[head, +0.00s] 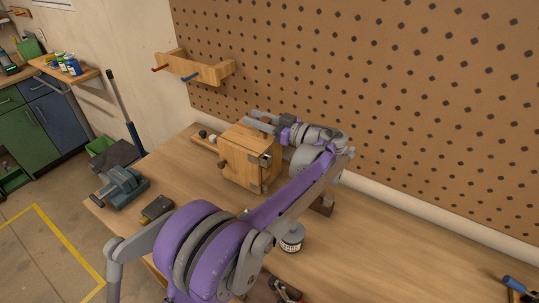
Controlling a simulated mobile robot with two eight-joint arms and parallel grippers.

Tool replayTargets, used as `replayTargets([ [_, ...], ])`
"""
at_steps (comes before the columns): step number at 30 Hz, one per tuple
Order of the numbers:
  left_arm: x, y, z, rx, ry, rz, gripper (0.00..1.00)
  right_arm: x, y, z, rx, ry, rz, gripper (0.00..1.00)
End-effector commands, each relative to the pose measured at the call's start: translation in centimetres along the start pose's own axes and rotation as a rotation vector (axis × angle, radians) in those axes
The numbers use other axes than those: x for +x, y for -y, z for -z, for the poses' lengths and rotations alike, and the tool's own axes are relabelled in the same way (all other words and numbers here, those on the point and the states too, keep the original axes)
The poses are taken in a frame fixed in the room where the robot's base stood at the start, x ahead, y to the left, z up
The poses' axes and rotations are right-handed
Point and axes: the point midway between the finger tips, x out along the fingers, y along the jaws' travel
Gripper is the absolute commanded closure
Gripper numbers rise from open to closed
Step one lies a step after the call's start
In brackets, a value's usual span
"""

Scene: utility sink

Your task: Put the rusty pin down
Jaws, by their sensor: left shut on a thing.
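My left gripper (260,119) is above the back top edge of a small wooden box (239,158) on the workbench, with its fingers pointing left. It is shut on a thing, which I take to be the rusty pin. The pin is too small or too hidden between the fingers to make out. The box has metal hardware (265,160) on its right corner and a round wooden knob on its front left. My right gripper is not in view.
The workbench (400,262) is clear on the right, up to a blue-handled tool (515,284). A small jar (292,240) stands below my arm. A pegboard (400,100) rises behind.

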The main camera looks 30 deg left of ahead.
Motion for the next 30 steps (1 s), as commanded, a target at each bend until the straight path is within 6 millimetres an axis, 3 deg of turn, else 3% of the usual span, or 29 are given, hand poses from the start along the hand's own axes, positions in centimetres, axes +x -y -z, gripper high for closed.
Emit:
replayTargets([
  [8, 0.0, 0.0, -0.3, 0.0, 0.0, -0.001, 1.0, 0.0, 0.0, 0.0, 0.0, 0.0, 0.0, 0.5],
  [15, 0.0, 0.0, -4.1, 0.001, 0.0, -0.002, 1.0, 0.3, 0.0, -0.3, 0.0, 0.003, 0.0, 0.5],
  [30, 0.0, 0.0, -9.6, 0.001, -0.001, -0.003, 1.0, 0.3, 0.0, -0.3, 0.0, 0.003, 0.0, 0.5],
])
